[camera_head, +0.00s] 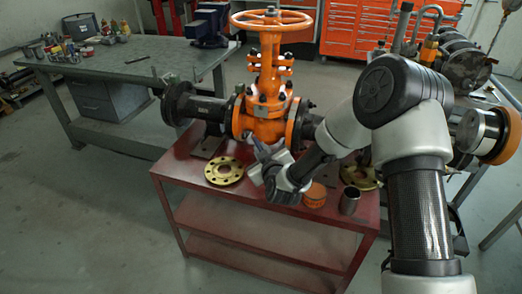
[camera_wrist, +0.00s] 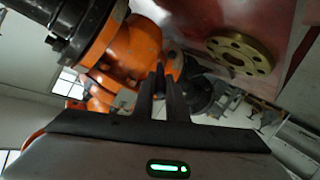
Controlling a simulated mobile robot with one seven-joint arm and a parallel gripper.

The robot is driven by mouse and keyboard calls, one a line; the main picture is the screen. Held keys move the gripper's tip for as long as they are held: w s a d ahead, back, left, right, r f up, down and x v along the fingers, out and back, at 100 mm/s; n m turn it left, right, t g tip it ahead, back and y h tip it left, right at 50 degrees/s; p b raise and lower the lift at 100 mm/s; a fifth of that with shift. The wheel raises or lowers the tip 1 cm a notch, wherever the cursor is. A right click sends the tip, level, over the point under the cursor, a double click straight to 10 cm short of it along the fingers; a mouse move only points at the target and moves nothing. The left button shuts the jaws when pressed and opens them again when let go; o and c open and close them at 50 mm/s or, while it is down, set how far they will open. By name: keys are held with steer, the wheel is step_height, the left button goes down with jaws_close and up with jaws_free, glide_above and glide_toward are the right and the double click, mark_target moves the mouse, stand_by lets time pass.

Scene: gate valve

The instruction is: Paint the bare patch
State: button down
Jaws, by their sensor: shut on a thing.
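The orange gate valve (camera_head: 268,90) stands upright on the red cart, with a handwheel (camera_head: 272,20) on top. Its orange body (camera_wrist: 128,45) fills the upper left of the wrist view. My gripper (camera_head: 262,150) is at the front of the valve's lower body, low and close to it; whether it touches cannot be told. In the wrist view my gripper (camera_wrist: 165,78) points at the valve, its fingers close together on a slim dark thing that they mostly hide. I cannot make out the bare patch. An orange-sided tin (camera_head: 315,196) stands on the cart below my arm.
The brass flange (camera_wrist: 239,52) shows in the wrist view. A cluttered grey workbench (camera_head: 130,62) stands behind left.

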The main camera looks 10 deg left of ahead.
steer(key=shift+w+d+b, duration=0.1)
steer(key=shift+w+b, duration=0.4)
steer(key=shift+w, duration=0.7)
stand_by(0.3)
steer(key=d+b, duration=0.3)
steer(key=d, duration=0.3)
steer(key=shift+s, duration=0.3)
